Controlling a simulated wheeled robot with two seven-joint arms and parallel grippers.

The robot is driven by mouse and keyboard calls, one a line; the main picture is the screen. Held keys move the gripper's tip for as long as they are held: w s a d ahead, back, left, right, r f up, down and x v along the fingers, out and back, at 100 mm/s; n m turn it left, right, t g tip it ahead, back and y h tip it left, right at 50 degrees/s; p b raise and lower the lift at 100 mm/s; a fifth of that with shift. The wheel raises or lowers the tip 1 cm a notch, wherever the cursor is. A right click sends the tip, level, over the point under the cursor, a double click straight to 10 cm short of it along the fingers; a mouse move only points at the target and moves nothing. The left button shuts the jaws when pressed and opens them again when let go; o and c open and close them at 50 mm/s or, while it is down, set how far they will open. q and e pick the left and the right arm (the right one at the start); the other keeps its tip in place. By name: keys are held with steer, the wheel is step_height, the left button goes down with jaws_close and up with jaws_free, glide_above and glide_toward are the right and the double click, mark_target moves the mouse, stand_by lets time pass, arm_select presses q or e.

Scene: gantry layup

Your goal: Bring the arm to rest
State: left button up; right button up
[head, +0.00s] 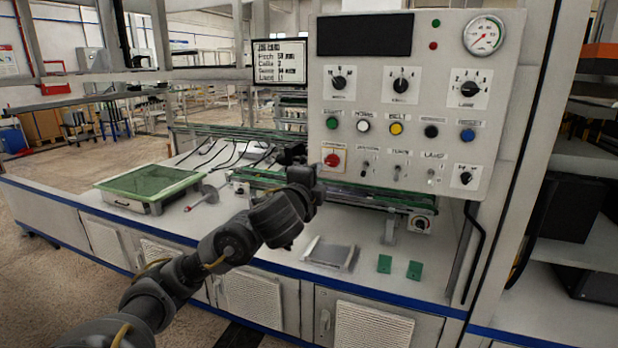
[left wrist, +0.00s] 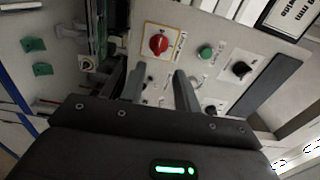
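My left arm comes in from the lower left of the head view and reaches up over the bench. Its gripper (head: 293,155) is in front of the lower left of the grey control panel (head: 462,60), near the red rotary switch (head: 332,160). In the left wrist view the two fingers of this gripper (left wrist: 158,80) stand apart with nothing between them. They point toward the panel, and the red switch (left wrist: 158,43) shows just beyond them. I cannot tell whether a finger touches the panel. My right gripper is in neither view.
On the bench are a green-topped box (head: 150,184) at left, a shallow metal tray (head: 330,253) and two green pieces (head: 384,264) (head: 414,270) at the front. Green rails (head: 375,195) run below the panel. A black-framed display (head: 280,62) stands left of the panel.

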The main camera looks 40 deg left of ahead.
arm_select(q)
steer(key=shift+s+d+f, duration=0.1)
steer(key=shift+s+f, duration=0.1)
steer(key=shift+s, duration=0.45)
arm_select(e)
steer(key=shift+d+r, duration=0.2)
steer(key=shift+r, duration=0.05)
